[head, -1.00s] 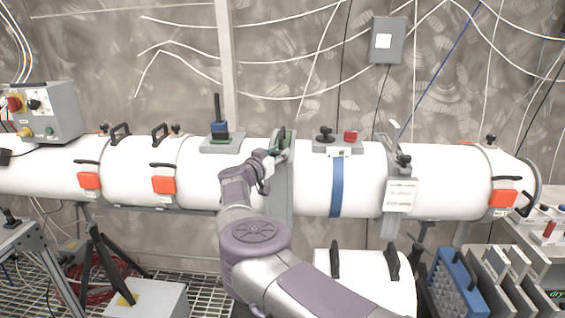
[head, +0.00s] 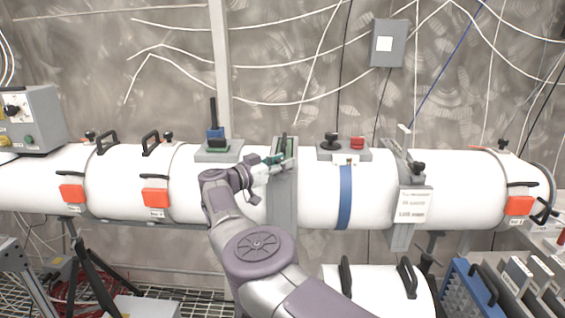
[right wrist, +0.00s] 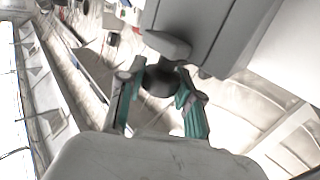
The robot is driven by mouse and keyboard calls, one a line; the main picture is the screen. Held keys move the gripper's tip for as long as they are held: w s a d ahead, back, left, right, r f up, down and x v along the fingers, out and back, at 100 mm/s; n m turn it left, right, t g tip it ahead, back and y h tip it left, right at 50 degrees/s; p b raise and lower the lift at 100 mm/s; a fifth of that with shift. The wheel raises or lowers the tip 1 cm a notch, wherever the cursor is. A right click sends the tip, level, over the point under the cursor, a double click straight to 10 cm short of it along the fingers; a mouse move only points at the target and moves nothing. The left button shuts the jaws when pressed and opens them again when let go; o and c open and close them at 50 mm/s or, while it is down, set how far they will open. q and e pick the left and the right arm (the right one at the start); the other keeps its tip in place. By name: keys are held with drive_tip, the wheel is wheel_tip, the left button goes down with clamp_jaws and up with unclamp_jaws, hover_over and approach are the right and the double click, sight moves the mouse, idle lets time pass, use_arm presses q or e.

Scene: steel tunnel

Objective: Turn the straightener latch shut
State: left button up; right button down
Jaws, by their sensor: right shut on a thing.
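A grey flange (head: 284,205) stands around the white tube, with a dark upright latch handle (head: 284,145) at its top. My right gripper (head: 275,159), with teal fingers, is at the left side of this flange near its top. In the right wrist view my right gripper (right wrist: 160,90) is shut on a dark rounded knob (right wrist: 160,82). A grey lever (right wrist: 168,45) lies just beyond the knob, beside the grey flange body (right wrist: 215,30). The head view does not clearly show the fingertip contact. My left gripper is out of view.
The white tube (head: 240,213) runs across the scene with orange latches and black handles. Another grey flange with a white label (head: 412,205) stands to the right, past a blue band (head: 345,197). A blue rack (head: 465,290) is at lower right.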

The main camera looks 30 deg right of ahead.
drive_tip(key=c, duration=0.7)
unclamp_jaws()
drive_tip(key=shift+r, duration=0.1)
drive_tip(key=shift+c, duration=0.2)
wheel_tip(320, 180, up, 10)
drive_tip(key=shift+f, duration=0.1)
